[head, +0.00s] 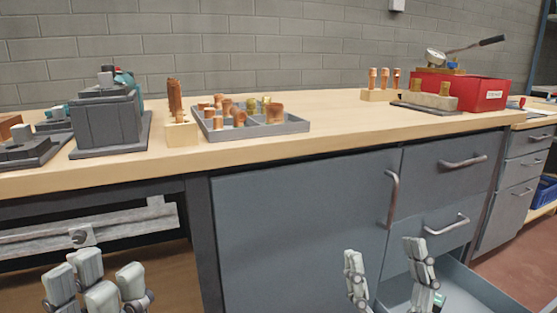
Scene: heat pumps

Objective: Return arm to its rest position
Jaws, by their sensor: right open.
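My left gripper (98,277) is at the lower left, in front of the open space under the bench. Its pale finger pads are bunched together, and I cannot tell whether it is open or shut. My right gripper (383,250) is at the bottom, right of the middle, in front of the grey cabinet. Its two fingers point up, stand well apart and hold nothing. Both grippers show below the bench top (345,127). The arms behind them are mostly out of view.
A drawer (480,290) stands open beside my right gripper. The bench carries a grey tray (295,127) of copper fittings, a dark grey vise-like block (105,125), a wooden block (181,133) and a red box (480,93). The bench's front edge is above both grippers.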

